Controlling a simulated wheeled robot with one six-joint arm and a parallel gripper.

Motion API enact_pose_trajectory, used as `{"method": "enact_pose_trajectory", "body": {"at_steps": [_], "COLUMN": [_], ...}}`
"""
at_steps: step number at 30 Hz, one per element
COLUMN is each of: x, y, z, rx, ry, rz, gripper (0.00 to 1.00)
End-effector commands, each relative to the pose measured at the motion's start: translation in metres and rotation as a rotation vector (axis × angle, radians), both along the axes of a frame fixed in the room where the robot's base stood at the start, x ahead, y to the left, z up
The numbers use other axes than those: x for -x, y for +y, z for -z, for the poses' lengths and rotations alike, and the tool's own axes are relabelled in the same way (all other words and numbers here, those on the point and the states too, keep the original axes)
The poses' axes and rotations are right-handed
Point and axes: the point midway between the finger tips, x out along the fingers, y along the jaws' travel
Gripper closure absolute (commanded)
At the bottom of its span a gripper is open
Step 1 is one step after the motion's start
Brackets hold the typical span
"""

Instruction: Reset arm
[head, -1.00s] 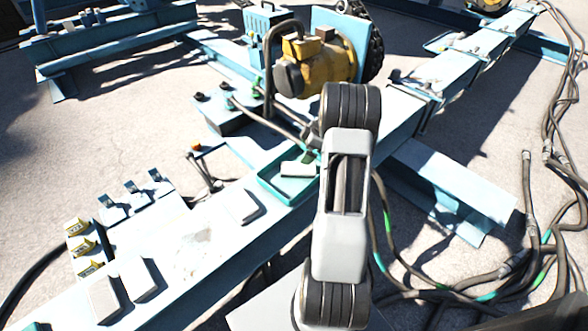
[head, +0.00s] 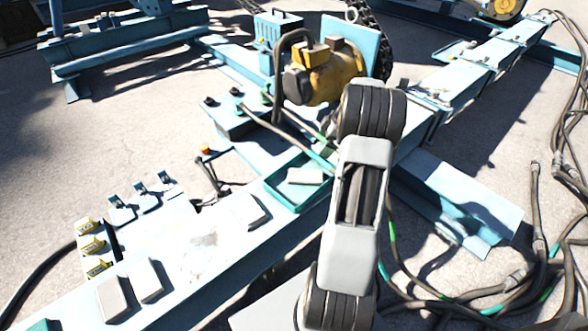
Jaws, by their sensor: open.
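My arm rises from the bottom centre of the head view, with a grey link and black ribbed joints. It leans slightly right and covers part of the blue steel beam (head: 150,250). My gripper is not visible in this view. A teal tray (head: 285,205) with a pale block (head: 304,176) in it sits on the beam, just left of my arm. A yellow motor (head: 330,78) stands behind my arm's upper joint.
Pale blocks (head: 113,298) and yellow tags (head: 92,245) lie at the lower left. Dark cables (head: 540,215) loop over the ground at the right. A blue side beam (head: 465,205) juts out right of my arm. Open ground (head: 120,130) lies at the left.

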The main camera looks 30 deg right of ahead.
Motion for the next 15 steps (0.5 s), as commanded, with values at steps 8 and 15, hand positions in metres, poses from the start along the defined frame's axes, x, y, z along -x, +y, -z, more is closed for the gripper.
{"method": "enact_pose_trajectory", "body": {"at_steps": [8, 15], "x": [0.000, 0.012], "y": [0.000, 0.002], "z": [0.000, 0.016], "rx": [-0.001, -0.075], "ry": [0.002, 0.169], "rz": [0.005, 0.361], "gripper": [0.00, 0.00]}}
